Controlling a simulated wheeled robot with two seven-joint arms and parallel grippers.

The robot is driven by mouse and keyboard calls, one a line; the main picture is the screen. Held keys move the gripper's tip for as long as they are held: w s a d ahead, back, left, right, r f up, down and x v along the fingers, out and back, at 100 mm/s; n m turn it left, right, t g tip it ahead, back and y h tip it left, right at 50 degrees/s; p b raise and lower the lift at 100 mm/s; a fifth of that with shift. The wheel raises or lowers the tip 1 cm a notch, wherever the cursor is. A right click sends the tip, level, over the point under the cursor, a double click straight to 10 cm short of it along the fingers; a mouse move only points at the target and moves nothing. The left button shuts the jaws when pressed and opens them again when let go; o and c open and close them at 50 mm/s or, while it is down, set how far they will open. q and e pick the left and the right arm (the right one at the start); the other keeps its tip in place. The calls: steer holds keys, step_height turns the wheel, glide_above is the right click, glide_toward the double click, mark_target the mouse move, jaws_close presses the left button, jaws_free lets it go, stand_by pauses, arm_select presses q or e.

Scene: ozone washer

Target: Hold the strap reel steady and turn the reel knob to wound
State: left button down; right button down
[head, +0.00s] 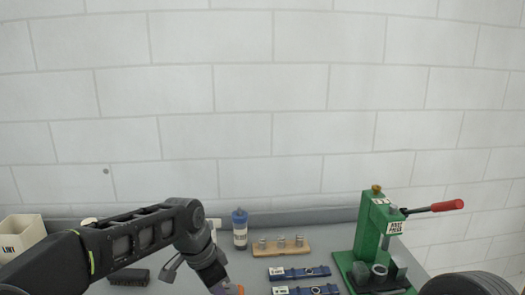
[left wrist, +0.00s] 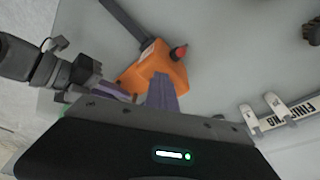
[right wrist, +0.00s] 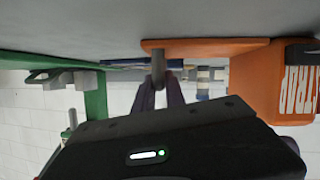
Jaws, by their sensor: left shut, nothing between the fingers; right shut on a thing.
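The strap reel (left wrist: 150,72) is an orange body with a pale label and a red knob (left wrist: 180,52) in the left wrist view. My left gripper (left wrist: 162,88) is shut and empty against or just over the orange body; I cannot tell if it touches. The reel's orange side with white lettering (right wrist: 272,85) shows at right in the right wrist view. My right gripper (right wrist: 160,85) is shut on a grey peg-like part (right wrist: 158,65) beside an orange bar.
A green press (head: 370,230) with a red-tipped lever stands at the right. A FINISHING sign (left wrist: 285,120) shows in the left wrist view.

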arm_select(q)
steer(key=shift+w+a, duration=0.7)
steer(key=shift+w, duration=0.45)
stand_by(0.5)
steer(key=shift+a, duration=0.15)
steer(key=shift+s+a, duration=0.15)
steer(key=shift+a, duration=0.1)
steer(key=shift+r, duration=0.1)
